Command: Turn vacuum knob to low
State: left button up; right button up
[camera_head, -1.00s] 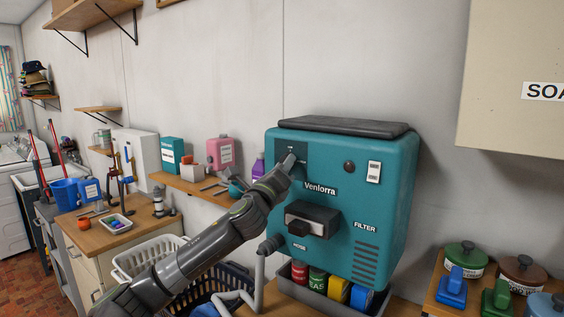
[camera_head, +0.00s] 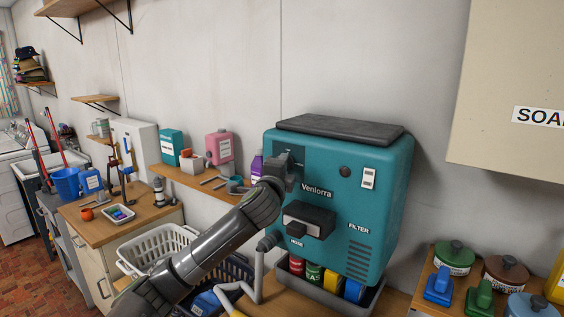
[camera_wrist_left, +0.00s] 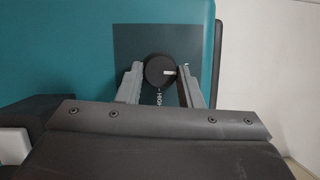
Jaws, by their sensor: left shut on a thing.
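The teal vacuum unit (camera_head: 345,225), marked Venlorra, is mounted against the wall in the head view. Its dark knob (camera_wrist_left: 160,72) sits on a dark square panel (camera_wrist_left: 135,42) near the unit's upper left corner. In the left wrist view the knob is round with a short white mark towards its right side. A sideways "HIGH" label (camera_wrist_left: 159,97) shows just below it. My left gripper (camera_wrist_left: 160,75) has one finger on each side of the knob and is shut on it. In the head view my left gripper (camera_head: 285,166) hides the knob. My right gripper is not in view.
A black box-shaped part (camera_head: 309,220) sticks out below the knob panel. A white switch (camera_head: 369,178) and a small round dark button (camera_head: 345,171) are to the right. A tray of cans stands below the unit, and laundry baskets (camera_head: 160,247) stand lower left.

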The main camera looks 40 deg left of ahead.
pick_arm(q)
jog(key=shift+r+n+p, duration=0.15)
jog(key=shift+n+p, duration=0.15)
jog(key=shift+n, duration=0.2)
jog(key=o, duration=1)
jog(key=b+v, duration=1)
jog(key=v, duration=0.7)
jog(key=shift+s+r, duration=0.15)
jog(key=shift+s, duration=0.05)
